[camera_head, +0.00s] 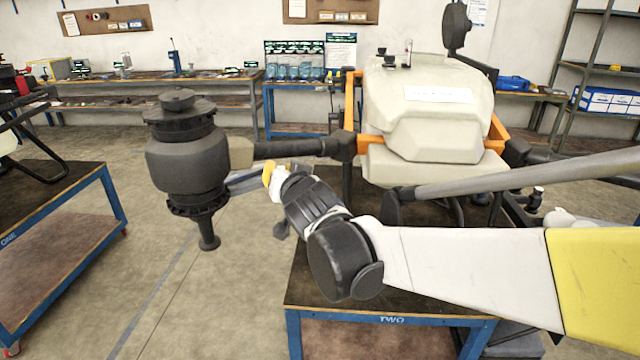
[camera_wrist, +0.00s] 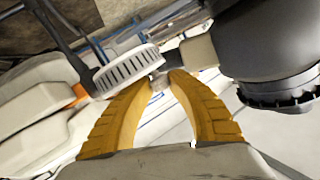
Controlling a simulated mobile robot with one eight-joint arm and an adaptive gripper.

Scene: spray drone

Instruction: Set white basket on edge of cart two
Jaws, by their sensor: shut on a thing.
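The white basket (camera_wrist: 128,70) is a round white piece with a slotted side, seen at my fingertips in the wrist view. My gripper (camera_wrist: 161,84) has two yellow ribbed fingers shut on a small part at the basket's edge. In the head view my gripper (camera_head: 268,174) is in the air beside the drone's left arm, and I cannot clearly make out the basket there. Cart two (camera_head: 392,320) has a dark top, a blue frame and the label TWO. The drone stands over it, and my arm hides part of its top.
The drone's cream tank (camera_head: 430,120) stands over the cart. Its large dark motor (camera_head: 188,160) hangs out to the left, close to my gripper. Cart one (camera_head: 60,215) is at the left, with open floor between the carts. Workbenches line the back wall.

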